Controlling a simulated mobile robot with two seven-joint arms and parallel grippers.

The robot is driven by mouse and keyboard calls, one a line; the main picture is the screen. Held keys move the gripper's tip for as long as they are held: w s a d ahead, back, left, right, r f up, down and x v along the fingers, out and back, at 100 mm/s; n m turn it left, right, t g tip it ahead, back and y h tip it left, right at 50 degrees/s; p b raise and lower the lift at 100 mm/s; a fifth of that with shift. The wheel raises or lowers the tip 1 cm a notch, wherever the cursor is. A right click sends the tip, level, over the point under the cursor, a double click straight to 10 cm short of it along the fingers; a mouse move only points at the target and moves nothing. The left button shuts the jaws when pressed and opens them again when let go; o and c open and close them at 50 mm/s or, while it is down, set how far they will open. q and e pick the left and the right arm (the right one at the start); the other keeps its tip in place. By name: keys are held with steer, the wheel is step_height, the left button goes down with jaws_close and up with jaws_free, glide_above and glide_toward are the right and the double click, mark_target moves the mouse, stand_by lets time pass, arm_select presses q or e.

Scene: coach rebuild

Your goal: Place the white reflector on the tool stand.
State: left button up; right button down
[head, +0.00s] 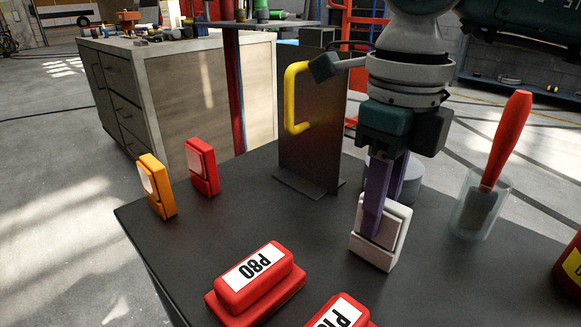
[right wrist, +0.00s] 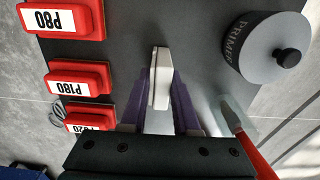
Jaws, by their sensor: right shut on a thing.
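The white reflector (head: 376,240) stands upright near the right part of the dark tabletop in the head view. My right gripper (head: 382,212) comes down from above, with its purple fingers shut on the reflector. The right wrist view also shows the white reflector (right wrist: 161,78) edge-on between the fingertips. I cannot tell whether its lower edge touches the table. A dark upright panel on a flat foot, seemingly the tool stand (head: 312,165), stands behind and left of the gripper. A yellow handle (head: 292,100) is at its front. My left gripper is not in view.
An orange reflector (head: 158,190) and a red reflector (head: 203,168) stand at the table's left. Red sanding blocks (head: 256,285) lie in front. A glass (head: 484,205) holding a red-handled tool stands right. A grey primer can (right wrist: 268,50) is nearby. The table's left-centre is clear.

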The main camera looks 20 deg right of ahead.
steer(key=shift+f, duration=0.2)
steer(key=c, duration=0.7)
jaws_free()
steer(key=shift+o, duration=0.2)
steer(key=shift+r, duration=0.1)
steer(key=shift+r, duration=0.5)
step_height(320, 180, up, 11)
steer(key=p, duration=0.1)
steer(key=shift+r+p, duration=0.15)
steer(key=shift+p, duration=0.2)
steer(key=shift+a, duration=0.1)
